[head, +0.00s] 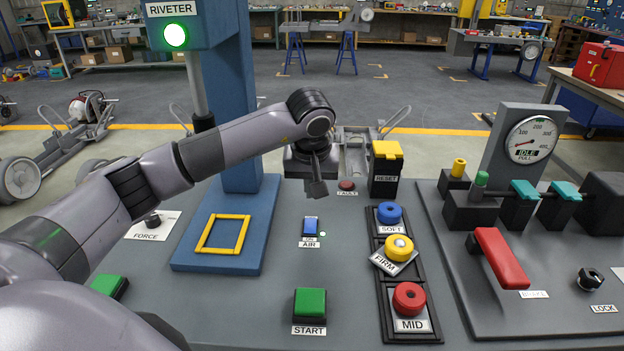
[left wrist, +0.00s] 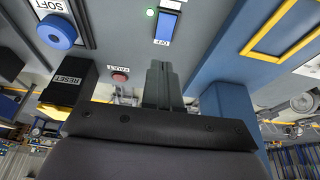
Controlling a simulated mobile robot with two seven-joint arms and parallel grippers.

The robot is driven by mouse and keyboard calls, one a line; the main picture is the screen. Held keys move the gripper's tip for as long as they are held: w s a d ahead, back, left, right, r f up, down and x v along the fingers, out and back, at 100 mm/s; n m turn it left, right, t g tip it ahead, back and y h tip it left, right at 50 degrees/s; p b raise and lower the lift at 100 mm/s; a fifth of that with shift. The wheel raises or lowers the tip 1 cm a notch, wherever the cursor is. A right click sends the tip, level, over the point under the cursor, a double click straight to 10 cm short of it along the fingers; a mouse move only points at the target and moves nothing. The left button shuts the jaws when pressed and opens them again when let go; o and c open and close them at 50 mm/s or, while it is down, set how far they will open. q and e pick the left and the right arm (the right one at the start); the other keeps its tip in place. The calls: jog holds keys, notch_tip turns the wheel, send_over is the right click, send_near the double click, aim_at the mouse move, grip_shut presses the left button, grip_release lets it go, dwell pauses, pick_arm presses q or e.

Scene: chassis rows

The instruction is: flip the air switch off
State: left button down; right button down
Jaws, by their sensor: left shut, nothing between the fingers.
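The air switch (head: 311,225) is a blue rocker on the grey panel, above the AIR label (head: 309,244). My right gripper is out of view.
A blue riveter column with a yellow square frame (head: 223,234) stands left of the switch. The red FAULT light (head: 346,185) and black RESET box (head: 386,168) are behind right. SOFT, FIRM and MID buttons line the right; the green START button (head: 310,303) is in front.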

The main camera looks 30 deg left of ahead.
aim_at(313, 221)
pick_arm(q)
jog(key=x, duration=0.9)
jog(key=shift+s+d+f, duration=0.1)
jog(key=shift+s+d, duration=0.1)
jog(key=shift+s, duration=0.1)
